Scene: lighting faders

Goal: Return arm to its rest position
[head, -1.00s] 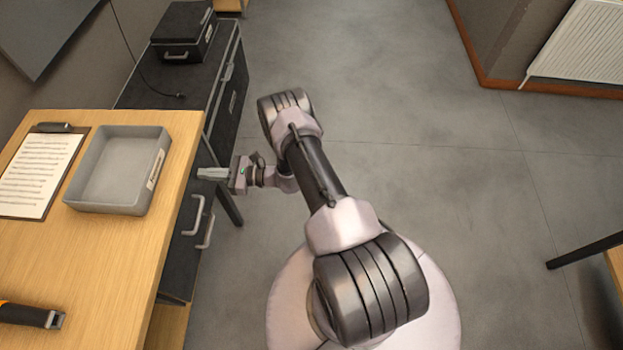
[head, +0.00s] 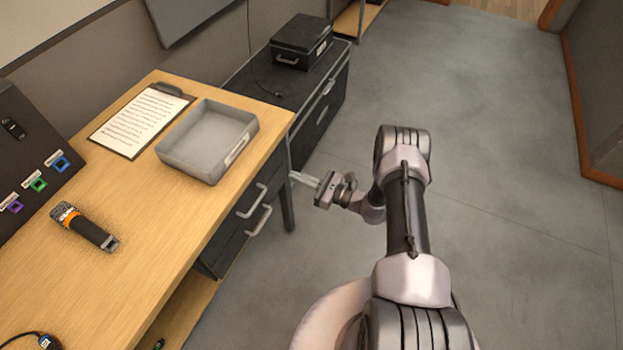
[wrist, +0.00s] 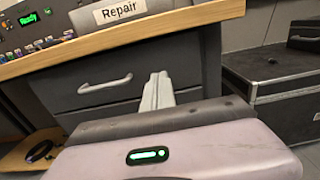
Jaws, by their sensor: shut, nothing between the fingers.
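My gripper (head: 306,180) is shut and empty at the end of my folded arm. In the head view it hangs over the floor just right of the desk's right edge, pointing left toward the drawers. In the wrist view its fingers (wrist: 157,92) are together, in front of the dark drawer fronts (wrist: 95,90) under the desk top. It appears apart from the desk. The fader panel (head: 35,160) with purple, green and blue fader caps stands at the left of the desk in the head view.
The wooden desk (head: 190,215) carries a grey tray (head: 205,176), a clipboard (head: 140,120) and a microphone (head: 85,226). In the wrist view the tray's label reads "Repair". A black case (head: 301,40) sits on a dark cabinet (head: 262,88) behind. The floor (head: 510,130) to the right is clear.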

